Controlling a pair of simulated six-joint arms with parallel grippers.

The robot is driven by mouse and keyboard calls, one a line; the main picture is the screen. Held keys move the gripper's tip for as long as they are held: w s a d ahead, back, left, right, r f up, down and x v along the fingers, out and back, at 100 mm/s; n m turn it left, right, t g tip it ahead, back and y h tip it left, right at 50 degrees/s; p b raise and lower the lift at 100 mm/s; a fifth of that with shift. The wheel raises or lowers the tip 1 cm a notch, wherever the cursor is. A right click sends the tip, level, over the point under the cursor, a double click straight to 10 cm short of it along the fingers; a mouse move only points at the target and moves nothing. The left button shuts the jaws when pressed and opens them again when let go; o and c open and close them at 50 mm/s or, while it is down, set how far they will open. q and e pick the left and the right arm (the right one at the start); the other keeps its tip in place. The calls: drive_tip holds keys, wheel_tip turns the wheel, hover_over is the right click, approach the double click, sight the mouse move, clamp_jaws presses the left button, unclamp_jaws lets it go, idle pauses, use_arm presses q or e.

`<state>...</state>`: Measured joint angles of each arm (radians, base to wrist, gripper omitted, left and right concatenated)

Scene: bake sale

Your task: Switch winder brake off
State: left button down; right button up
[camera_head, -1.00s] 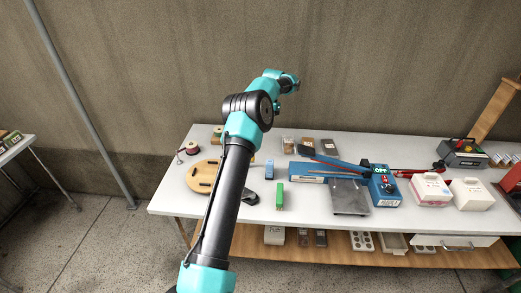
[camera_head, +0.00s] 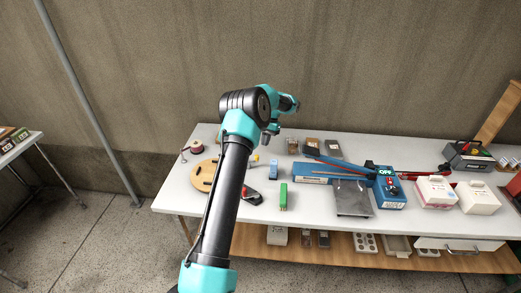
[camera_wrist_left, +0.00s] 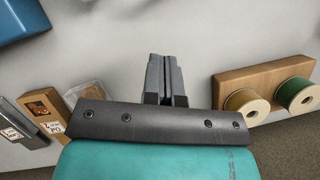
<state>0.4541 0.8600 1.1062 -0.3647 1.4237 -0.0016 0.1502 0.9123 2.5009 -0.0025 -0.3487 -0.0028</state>
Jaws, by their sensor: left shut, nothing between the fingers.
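A small dark red spool with a crank (camera_head: 193,147), which looks like the winder, stands at the far left of the table in the head view. No brake can be made out on it at this size. My left gripper (camera_head: 269,138) points down over the back of the table, right of the spool and apart from it. In the left wrist view its two dark fingers (camera_wrist_left: 165,75) are together with nothing between them. My left arm hides part of the table's left side. My right gripper is not in view.
A wooden ribbon rack (camera_wrist_left: 262,82) is beside the fingers in the wrist view. Small boxes (camera_head: 312,147) stand at the back. A blue machine (camera_head: 388,192) marked OFF, a green block (camera_head: 283,196) and a round wooden board (camera_head: 203,176) are on the table.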

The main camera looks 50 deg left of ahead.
use_arm(q)
drive_tip(key=shift+x, duration=0.85)
drive_tip(key=shift+s+d+r, duration=0.15)
drive_tip(key=shift+s+d, duration=0.1)
drive_tip(key=shift+s, duration=0.6)
drive_tip(key=shift+s+d, duration=0.15)
drive_tip(key=shift+s, duration=0.35)
drive_tip(key=shift+s+d, duration=0.15)
drive_tip(key=shift+s, duration=0.4)
drive_tip(key=shift+s+d+m+y, duration=0.2)
drive_tip(key=shift+d+m+y, duration=0.45)
drive_tip(key=shift+m, duration=0.85)
drive_tip(key=shift+s+d+m+y, duration=0.3)
drive_tip(key=shift+d+m, duration=0.2)
drive_tip(key=shift+m, duration=0.4)
drive_tip(key=shift+s+d+m+y, duration=0.25)
drive_tip(key=shift+d+m, duration=0.25)
drive_tip(key=shift+m, duration=0.4)
idle(1.9)
